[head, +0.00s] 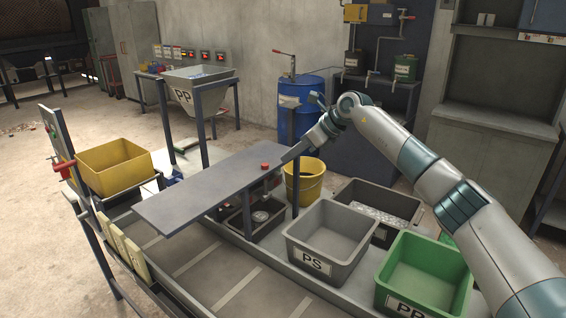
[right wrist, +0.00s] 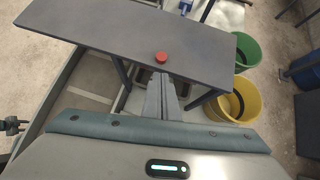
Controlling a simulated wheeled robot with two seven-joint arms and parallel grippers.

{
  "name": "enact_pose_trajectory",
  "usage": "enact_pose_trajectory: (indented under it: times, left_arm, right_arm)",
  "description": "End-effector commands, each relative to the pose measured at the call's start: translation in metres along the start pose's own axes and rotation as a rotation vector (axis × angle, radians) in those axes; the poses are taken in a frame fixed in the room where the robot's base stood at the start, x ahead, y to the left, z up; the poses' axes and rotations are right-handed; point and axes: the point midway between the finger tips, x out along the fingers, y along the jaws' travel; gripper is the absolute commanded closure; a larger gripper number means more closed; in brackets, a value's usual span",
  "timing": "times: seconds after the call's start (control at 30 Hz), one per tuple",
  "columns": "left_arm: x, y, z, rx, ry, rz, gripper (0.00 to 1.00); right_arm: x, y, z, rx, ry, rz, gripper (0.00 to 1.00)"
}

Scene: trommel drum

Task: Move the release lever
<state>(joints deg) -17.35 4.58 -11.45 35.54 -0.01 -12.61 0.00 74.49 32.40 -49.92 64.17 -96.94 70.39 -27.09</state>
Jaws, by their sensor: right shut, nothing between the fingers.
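A red knob (head: 264,166) shows at the right edge of a flat grey panel (head: 205,187). It also shows in the right wrist view (right wrist: 161,57), just beyond my fingertips. I cannot tell whether this knob belongs to the release lever. A red handle (head: 66,165) sits on a post at the far left of the head view. My right gripper (head: 289,156) reaches in from the right, close to the knob and apart from it. In the right wrist view its fingers (right wrist: 161,84) are together and empty. My left gripper is not in view.
Below the panel are a grey PS bin (head: 310,262), a green bin (head: 420,270) and a yellow bucket (head: 304,190). A yellow bin (head: 115,165) stands at the left. A PP hopper (head: 198,90) and a blue drum (head: 300,95) stand behind. The panel's top is mostly clear.

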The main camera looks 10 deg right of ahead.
Motion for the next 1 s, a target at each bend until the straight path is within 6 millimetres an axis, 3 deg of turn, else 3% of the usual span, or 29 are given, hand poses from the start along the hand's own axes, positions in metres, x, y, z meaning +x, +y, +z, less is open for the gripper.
enact_pose_trajectory:
  times: [0.1,0.43,1.0]
  left_arm:
    - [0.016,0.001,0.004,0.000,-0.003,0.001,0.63]
    - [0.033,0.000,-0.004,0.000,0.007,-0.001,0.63]
    - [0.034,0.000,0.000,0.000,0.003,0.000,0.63]
  right_arm:
    - [-0.021,-0.002,0.002,-0.002,-0.002,-0.003,1.00]
    - [-0.071,-0.003,0.013,0.000,-0.001,-0.002,1.00]
    - [-0.081,-0.002,0.016,0.001,0.000,0.001,1.00]
